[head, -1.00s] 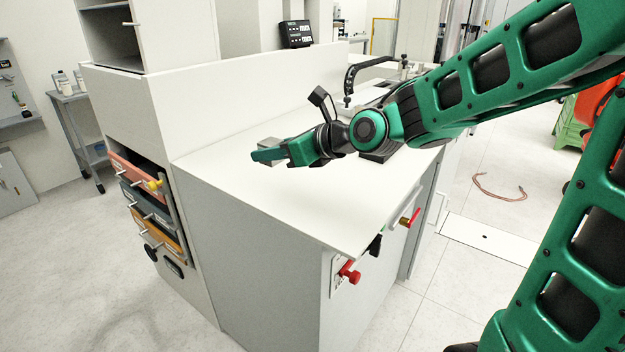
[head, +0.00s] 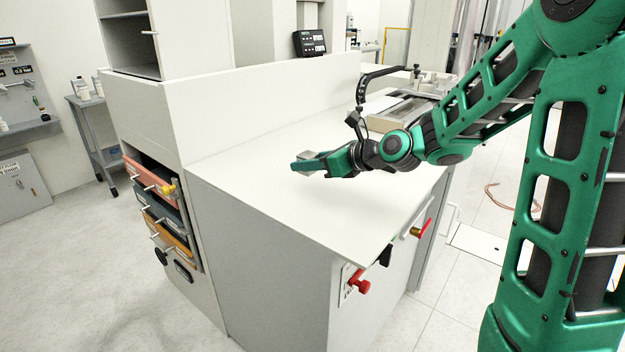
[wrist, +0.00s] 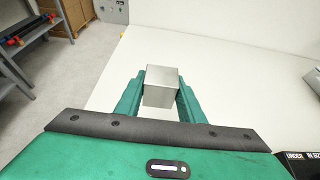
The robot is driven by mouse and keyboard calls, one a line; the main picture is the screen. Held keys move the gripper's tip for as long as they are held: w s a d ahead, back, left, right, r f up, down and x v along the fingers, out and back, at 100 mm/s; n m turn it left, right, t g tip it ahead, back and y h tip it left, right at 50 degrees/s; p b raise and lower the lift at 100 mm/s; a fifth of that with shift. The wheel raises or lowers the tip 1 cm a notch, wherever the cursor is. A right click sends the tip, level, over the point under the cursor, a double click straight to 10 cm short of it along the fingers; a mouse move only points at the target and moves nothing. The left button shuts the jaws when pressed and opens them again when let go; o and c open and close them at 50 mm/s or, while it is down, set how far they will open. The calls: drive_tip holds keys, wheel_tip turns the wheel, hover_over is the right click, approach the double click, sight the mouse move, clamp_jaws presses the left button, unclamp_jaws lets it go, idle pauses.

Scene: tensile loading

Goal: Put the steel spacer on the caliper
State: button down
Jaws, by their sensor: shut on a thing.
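The steel spacer is a plain grey metal block (wrist: 161,87). In the wrist view it sits between the two green fingers, which are shut on its sides. In the head view my gripper (head: 308,162) is held over the white bench top, pointing left, and mostly hides the spacer. I cannot tell the exact height above the bench. A black curved arm (head: 385,74) stands behind and right of my gripper, apart from it; it may be the caliper, but I cannot be sure.
The white bench top (head: 270,205) is largely clear in front of and left of my gripper. A raised white back panel (head: 250,100) runs behind it. A grey metal fixture (head: 400,110) lies at the right. Red knobs (head: 358,284) stick out at the front.

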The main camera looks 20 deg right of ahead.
sight(314, 186)
drive_tip(key=shift+w+d+f, duration=0.95)
drive_tip(key=shift+w+d, duration=0.2)
drive_tip(key=shift+f, duration=2)
drive_tip(key=c, duration=1.2)
unclamp_jaws()
drive_tip(key=shift+f, duration=0.1)
